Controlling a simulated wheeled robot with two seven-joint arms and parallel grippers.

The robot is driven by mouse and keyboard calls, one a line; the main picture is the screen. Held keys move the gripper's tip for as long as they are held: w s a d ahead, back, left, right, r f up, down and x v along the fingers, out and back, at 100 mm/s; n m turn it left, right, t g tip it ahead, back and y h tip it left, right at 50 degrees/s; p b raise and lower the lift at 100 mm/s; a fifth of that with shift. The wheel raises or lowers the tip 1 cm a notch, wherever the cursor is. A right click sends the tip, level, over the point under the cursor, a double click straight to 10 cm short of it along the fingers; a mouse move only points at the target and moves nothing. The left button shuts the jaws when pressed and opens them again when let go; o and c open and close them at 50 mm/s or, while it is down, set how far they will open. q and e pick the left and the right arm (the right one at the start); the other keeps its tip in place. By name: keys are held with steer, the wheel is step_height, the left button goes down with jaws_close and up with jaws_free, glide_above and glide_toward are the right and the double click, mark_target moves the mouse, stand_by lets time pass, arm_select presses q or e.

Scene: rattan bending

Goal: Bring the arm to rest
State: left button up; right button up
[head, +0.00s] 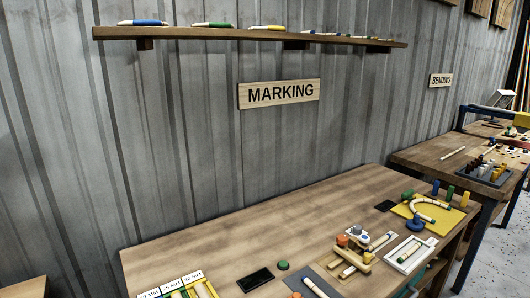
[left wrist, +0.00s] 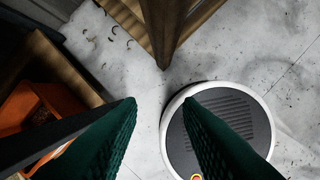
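My left gripper (left wrist: 160,103) shows in the left wrist view as two dark green ribbed fingers. They stand wide apart with only bare floor visible between the tips, so it is open and empty. It points down beside a table leg (left wrist: 163,35) and is clear of the tabletop. Neither gripper shows in the head view, and my right gripper is in no frame.
A wooden marking table (head: 215,240) holds a labelled tray (head: 172,286), a clamp fixture (head: 350,250) and a yellow board (head: 410,212). A shelf (head: 240,34) hangs above. An orange box (left wrist: 30,105) lies left in the wrist view.

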arm_select(q)
steer(key=s+a+f+g, duration=0.1)
steer(key=s+a+f, duration=0.2)
steer(key=s+f, duration=1.4)
steer(key=shift+f+b, duration=0.45)
steer(key=shift+f, duration=0.4)
